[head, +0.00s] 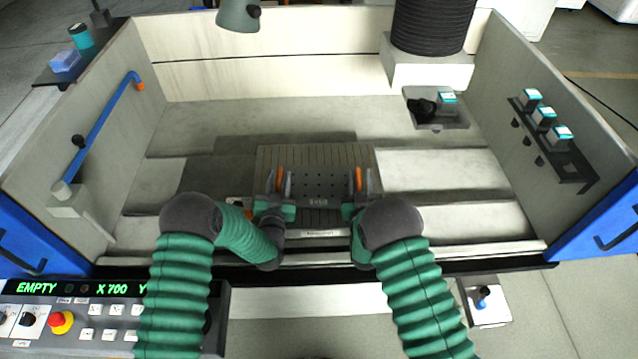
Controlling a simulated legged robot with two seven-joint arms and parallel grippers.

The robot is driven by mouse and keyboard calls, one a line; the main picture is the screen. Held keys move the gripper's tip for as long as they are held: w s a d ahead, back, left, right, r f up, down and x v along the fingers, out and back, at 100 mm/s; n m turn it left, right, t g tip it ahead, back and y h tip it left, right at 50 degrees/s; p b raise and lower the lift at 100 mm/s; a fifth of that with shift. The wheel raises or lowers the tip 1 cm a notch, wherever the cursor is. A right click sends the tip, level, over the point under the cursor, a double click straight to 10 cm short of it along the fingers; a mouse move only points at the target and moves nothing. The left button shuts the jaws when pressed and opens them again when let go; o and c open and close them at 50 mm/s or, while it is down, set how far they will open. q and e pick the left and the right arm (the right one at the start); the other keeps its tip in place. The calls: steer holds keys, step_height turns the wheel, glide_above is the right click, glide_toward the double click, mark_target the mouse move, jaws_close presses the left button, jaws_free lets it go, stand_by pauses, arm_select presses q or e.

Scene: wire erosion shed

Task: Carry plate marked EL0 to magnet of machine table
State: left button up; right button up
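The grey plate marked EL0 (319,185), with rows of small holes, shows in the middle of the head view. It lies over the dark grooved magnet (317,153), and I cannot tell whether it touches it. Upright orange pieces, which look like handles, stand at its left (280,177) and right (358,177) sides. My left gripper (279,186) has its grey fingers on either side of the left orange piece. My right gripper (359,184) has its fingers on either side of the right one. Whether the fingers press on these pieces is too small to tell.
Walls of the machine tank (270,75) enclose the work area. A black bellows column (432,25) stands at the back right. A small tray (437,120) lies below it. A blue pipe (105,120) runs along the left wall. Pale table surfaces right of the magnet are clear.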

arm_select(q)
steer(key=shift+s+a+r, duration=0.1)
steer(key=shift+s+r, duration=0.1)
steer(key=shift+r, duration=0.05)
arm_select(e)
steer(key=shift+s+a+r, duration=0.2)
steer(key=shift+a+r, duration=0.05)
arm_select(q)
steer(key=shift+s+a, duration=0.15)
arm_select(e)
steer(key=shift+a, duration=0.2)
arm_select(q)
steer(key=shift+s+f, duration=0.1)
steer(key=shift+s, duration=0.2)
arm_select(e)
steer(key=shift+f, duration=0.1)
arm_select(q)
steer(key=s, duration=1)
steer(key=shift+s+a, duration=0.1)
steer(key=shift+s, duration=0.3)
arm_select(e)
steer(key=shift+d, duration=0.15)
arm_select(q)
steer(key=shift+s+a, duration=0.1)
steer(key=shift+s, duration=0.05)
arm_select(e)
steer(key=shift+s, duration=0.1)
steer(key=s, duration=1.1)
steer(key=shift+s+a, duration=0.2)
steer(key=shift+s, duration=0.2)
